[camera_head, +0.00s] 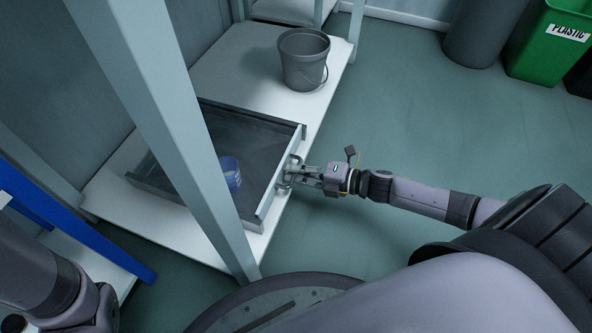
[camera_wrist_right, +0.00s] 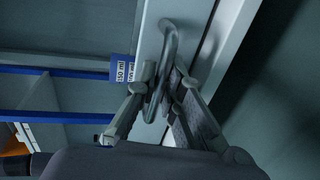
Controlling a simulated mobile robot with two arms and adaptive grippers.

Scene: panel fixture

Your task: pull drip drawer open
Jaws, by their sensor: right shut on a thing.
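The drip drawer (camera_head: 262,128) is a shallow grey tray standing out over the white shelf, with a light front panel (camera_head: 279,186) on its right side. A metal handle (camera_head: 288,172) sits on that panel, and it also shows in the right wrist view (camera_wrist_right: 169,62). My right gripper (camera_head: 301,174) is at the panel, its fingers (camera_wrist_right: 160,90) closed around the handle bar. A blue and white cup (camera_head: 230,174) is inside the drawer, partly hidden by a post. My left arm shows at the lower left, but its gripper is out of view.
A grey bucket (camera_head: 304,60) stands on the white shelf (camera_head: 228,66) behind the drawer. A grey upright post (camera_head: 182,135) crosses in front of the drawer. A blue-edged frame (camera_head: 75,236) is at lower left. Bins (camera_head: 548,45) stand at the upper right.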

